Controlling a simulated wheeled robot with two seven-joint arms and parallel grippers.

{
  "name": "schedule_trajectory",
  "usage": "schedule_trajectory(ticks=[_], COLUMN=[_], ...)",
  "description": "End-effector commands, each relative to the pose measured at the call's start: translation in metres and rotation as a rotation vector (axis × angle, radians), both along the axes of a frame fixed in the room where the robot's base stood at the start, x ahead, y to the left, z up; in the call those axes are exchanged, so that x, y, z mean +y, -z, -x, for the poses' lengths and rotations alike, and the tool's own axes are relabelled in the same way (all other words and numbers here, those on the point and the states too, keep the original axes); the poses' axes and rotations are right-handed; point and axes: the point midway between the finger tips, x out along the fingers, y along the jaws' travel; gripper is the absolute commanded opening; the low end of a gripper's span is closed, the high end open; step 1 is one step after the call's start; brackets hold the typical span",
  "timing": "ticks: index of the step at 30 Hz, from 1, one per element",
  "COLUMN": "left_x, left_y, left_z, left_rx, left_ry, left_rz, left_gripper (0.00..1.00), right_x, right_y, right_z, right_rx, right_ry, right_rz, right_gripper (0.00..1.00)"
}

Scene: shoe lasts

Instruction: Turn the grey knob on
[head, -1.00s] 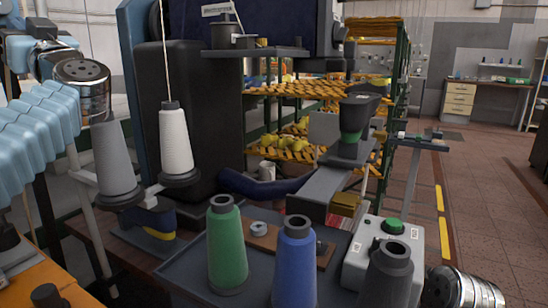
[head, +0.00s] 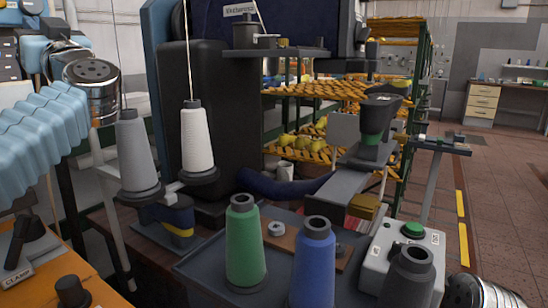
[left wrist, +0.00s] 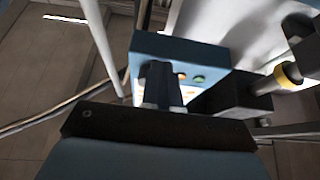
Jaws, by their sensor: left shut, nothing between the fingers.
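My left gripper (left wrist: 158,72) is shut and empty. In the left wrist view its dark fingers are in front of a blue box (left wrist: 210,57) with a small orange light (left wrist: 181,76) and a green light (left wrist: 198,79). The fingers cover part of this box, and I cannot tell whether they touch it. No grey knob can be made out there. I cannot tell whether either is the grey knob. My right gripper is out of view.
Green (head: 243,245) and blue (head: 313,265) thread cones stand on a dark table. A grey box (head: 378,248) with a green button is at right, behind a dark cone (head: 408,280). White (head: 196,140) and grey (head: 137,155) cones stand on holders.

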Motion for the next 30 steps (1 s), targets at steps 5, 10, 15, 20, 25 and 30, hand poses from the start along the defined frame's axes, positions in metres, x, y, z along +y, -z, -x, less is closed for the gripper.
schedule_trajectory(ticks=[5, 10, 15, 20, 25, 30], left_x=[0.0018, 0.0021, 0.0023, 0.0025, 0.0032, 0.0016], left_y=[-0.0011, -0.0018, -0.0022, -0.0022, 0.0028, 0.0066], left_z=[0.0031, 0.0042, 0.0045, 0.0047, 0.0056, 0.0074], left_rx=[0.000, -0.001, -0.002, -0.002, -0.001, -0.002], left_ry=[-0.001, 0.000, 0.000, 0.000, -0.002, 0.000], left_rz=[0.000, 0.000, 0.000, 0.000, 0.000, 0.000], left_gripper=[0.00, 0.00, 0.00, 0.00, 0.00, 0.00], right_x=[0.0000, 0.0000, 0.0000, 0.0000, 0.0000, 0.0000], right_y=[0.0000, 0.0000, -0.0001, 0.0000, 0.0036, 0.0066], right_z=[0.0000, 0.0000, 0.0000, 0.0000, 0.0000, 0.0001], right_rx=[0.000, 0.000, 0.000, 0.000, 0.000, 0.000], right_ry=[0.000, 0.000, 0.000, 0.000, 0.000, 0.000], right_rz=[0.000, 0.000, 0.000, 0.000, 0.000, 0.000], right_gripper=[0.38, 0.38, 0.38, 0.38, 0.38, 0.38])
